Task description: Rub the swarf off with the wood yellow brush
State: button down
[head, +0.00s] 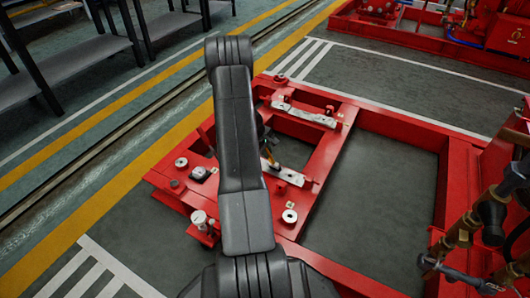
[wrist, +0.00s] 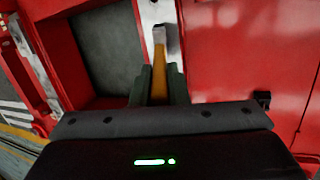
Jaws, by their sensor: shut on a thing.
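The yellow wooden brush (wrist: 174,82) is held between the two dark fingers of my gripper (wrist: 162,78) in the wrist view. Its paler end points away from my gripper, over a narrow grey metal pad (wrist: 149,12) on the red frame. I cannot tell whether the brush touches the pad. In the head view the brush (head: 273,159) shows small beside my arm, close to the near metal pad (head: 291,177). My arm hides most of my gripper there. Dark specks lie on the pad, but I cannot clearly make out the swarf.
The red base frame (head: 335,165) has open bays and raised rails. Another metal pad (head: 304,113) lies farther back. Several small round parts sit on the near rail, including a pale ring (head: 290,216). Pipes and valves (head: 490,215) stand at the right. Dark shelving (head: 75,60) stands at the upper left.

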jog(key=shift+s+d+b, duration=0.65)
jog(key=shift+s+d, duration=0.1)
jog(key=shift+d, duration=0.35)
notch_tip(320, 180, up, 8)
jog(key=p, duration=0.5)
jog(key=shift+p, duration=0.3)
